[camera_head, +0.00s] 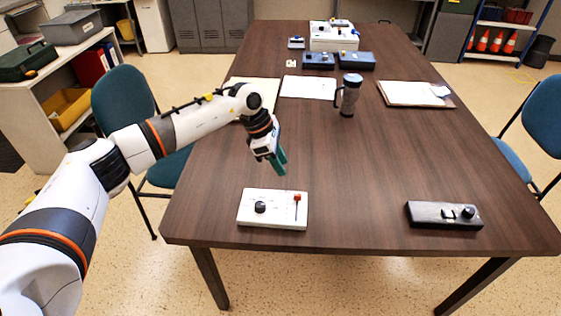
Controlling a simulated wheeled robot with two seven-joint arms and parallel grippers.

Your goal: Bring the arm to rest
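My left arm reaches in from the left over the table. My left gripper (279,164) has teal fingertips and points down, above the table's left half. It is behind and above a white control box (273,219) and appears apart from it. The fingertips look close together, but I cannot tell whether they are open or shut. No held object shows. The white box has a black knob and a red-tipped lever. My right arm and gripper are not in view.
The dark table (370,190) holds a black device (444,215), a grey mug (350,95), papers (308,87), a clipboard (415,94) and blue boxes (356,60). Chairs stand at the left (127,100) and right (543,115). The table's middle right is clear.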

